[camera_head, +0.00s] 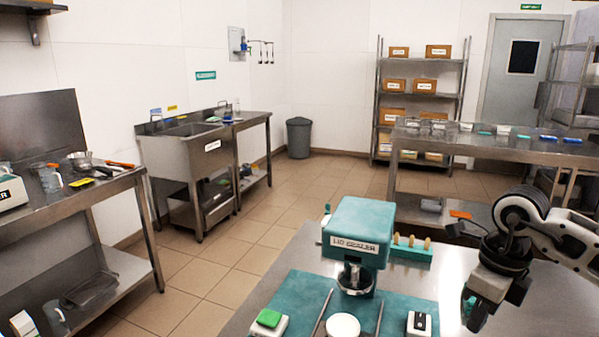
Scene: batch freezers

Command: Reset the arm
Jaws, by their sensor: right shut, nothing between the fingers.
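My right arm comes in from the right edge of the head view. My right gripper (478,309) points down over the right part of the steel table (555,300), right of the teal mat (395,312). It is shut and holds nothing. My left arm and gripper are not in view. A teal lid sealer (357,228) stands on the table, left of my right gripper and apart from it.
On the mat are a white disc (343,326), a green-topped block (269,318) and a black-and-white switch box (418,323). A teal rack with wooden pegs (410,248) stands behind. The tiled floor (270,215) beyond is clear.

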